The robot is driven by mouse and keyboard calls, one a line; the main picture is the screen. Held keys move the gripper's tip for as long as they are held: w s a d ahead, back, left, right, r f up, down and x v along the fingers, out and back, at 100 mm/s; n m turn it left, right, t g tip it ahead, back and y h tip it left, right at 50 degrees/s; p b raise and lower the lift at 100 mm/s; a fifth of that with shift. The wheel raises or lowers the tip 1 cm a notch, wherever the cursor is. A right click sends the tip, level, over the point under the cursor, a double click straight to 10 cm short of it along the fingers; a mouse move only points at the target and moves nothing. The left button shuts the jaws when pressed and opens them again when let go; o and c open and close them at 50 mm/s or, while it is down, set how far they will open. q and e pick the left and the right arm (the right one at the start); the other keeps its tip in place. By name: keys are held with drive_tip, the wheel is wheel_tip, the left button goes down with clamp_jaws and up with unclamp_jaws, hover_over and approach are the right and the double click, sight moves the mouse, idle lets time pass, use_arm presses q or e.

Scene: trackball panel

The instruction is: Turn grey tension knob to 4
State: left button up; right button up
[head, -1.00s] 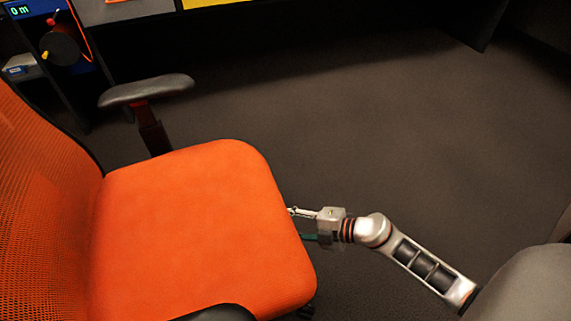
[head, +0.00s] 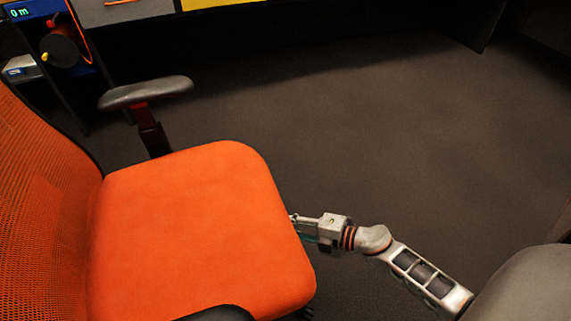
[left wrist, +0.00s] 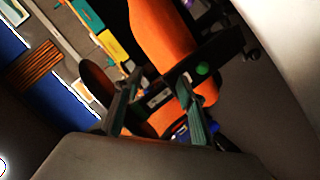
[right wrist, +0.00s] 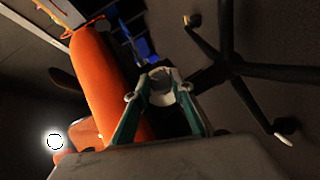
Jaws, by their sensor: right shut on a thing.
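The orange office chair (head: 195,225) fills the left of the head view. My right gripper (right wrist: 160,92) reaches in at the front right edge of its seat; in the head view its fingertips (head: 297,222) are partly hidden by the seat. In the right wrist view its fingers close on a small round grey knob (right wrist: 160,80) below the orange seat. No number or mark on the knob is readable. My left gripper (left wrist: 162,98) shows in the left wrist view, fingers apart, with a dark chair part bearing a small pale label behind them. It is not in the head view.
A black armrest (head: 147,92) stands at the seat's far side. The chair's dark base legs (right wrist: 270,72) spread out in the right wrist view. A dark desk with a blue panel (head: 35,10) is at the back left. The carpet (head: 370,130) right of the chair is clear.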

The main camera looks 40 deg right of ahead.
drive_tip(key=shift+f+n+t+y, duration=0.25)
drive_tip(key=shift+n+t+y, duration=0.35)
drive_tip(key=shift+n+t, duration=0.75)
drive_tip(key=shift+f+n+t+y, duration=0.25)
drive_tip(key=shift+n+t+y, duration=0.35)
drive_tip(key=shift+n+t, duration=0.75)
drive_tip(key=shift+n+y, duration=0.6)
drive_tip(key=shift+n, duration=0.4)
drive_tip(key=o, duration=1.1)
drive_tip(key=shift+o, duration=0.2)
drive_tip(key=shift+s, duration=0.1)
drive_tip(key=r+v, duration=0.3)
drive_tip(key=v, duration=1.3)
drive_tip(key=shift+s+d, duration=0.4)
drive_tip(key=shift+s, duration=0.15)
